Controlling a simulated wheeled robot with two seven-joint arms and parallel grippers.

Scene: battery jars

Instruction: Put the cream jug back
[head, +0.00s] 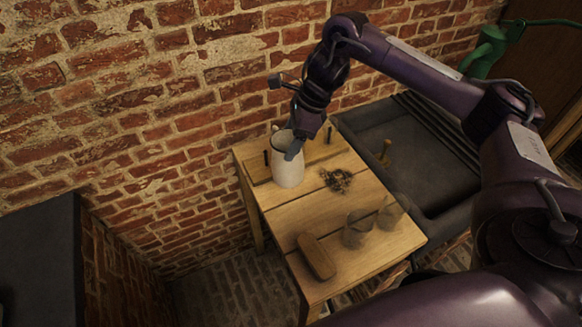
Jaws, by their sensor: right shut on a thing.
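The cream jug (287,172) is at the back left of the small wooden table, beside the brick wall. It looks upright; I cannot tell whether its base touches the table top. My right gripper (293,148) reaches down to the jug's rim and is shut on it. The fingertips are partly hidden at the jug's mouth. My left gripper is not in view.
Short dark pegs stand near the jug. A dark grey sink-like basin (415,170) adjoins on the right.

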